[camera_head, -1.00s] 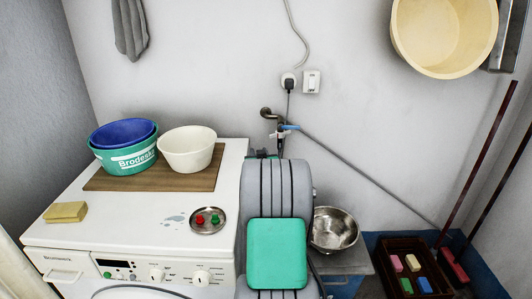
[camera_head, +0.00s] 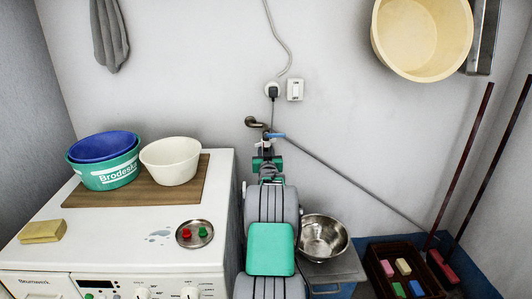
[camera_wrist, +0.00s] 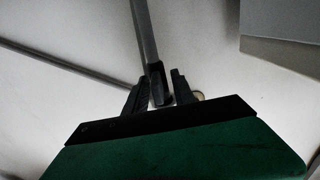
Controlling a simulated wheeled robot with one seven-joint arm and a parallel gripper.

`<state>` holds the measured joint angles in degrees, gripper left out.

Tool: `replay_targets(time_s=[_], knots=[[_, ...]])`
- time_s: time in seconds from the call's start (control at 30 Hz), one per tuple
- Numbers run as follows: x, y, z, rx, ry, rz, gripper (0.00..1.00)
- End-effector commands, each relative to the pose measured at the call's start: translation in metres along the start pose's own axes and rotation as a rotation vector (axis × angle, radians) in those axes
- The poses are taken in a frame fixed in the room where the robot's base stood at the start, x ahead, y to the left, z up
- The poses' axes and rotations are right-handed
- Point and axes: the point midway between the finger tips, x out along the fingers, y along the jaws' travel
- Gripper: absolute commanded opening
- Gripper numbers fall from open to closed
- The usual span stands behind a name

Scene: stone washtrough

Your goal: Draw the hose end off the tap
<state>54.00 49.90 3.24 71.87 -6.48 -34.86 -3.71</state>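The tap (camera_head: 256,123) sticks out of the back wall below a socket, with a blue lever (camera_head: 277,135). The grey hose (camera_head: 345,178) runs from the tap down to the right along the wall. Its end at the tap is partly hidden by my arm. My gripper (camera_head: 266,146) is just below the tap. In the wrist view my gripper (camera_wrist: 160,82) has its two dark fingers apart. A grey tube-like piece (camera_wrist: 148,40) reaches down between them, with a gap at the right finger. I cannot tell whether it is hose or tap.
A washing machine (camera_head: 110,235) stands left, bearing a board (camera_head: 190,188), basins, a yellow sponge (camera_head: 42,231) and a metal dish (camera_head: 195,234). A steel bowl (camera_head: 323,238) stands right of my arm. A dark crate (camera_head: 375,275) holds coloured blocks. Two poles (camera_head: 465,160) lean at right.

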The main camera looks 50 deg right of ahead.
Motion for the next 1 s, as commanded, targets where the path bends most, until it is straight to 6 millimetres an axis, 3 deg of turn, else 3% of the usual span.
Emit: replay_targets(time_s=[0.37, 1.0], knots=[[-0.0003, 0.0006, 0.0000, 0.000, 0.000, 0.001, 0.01], [-0.0004, 0.0007, 0.0002, 0.000, -0.001, 0.001, 0.00]])
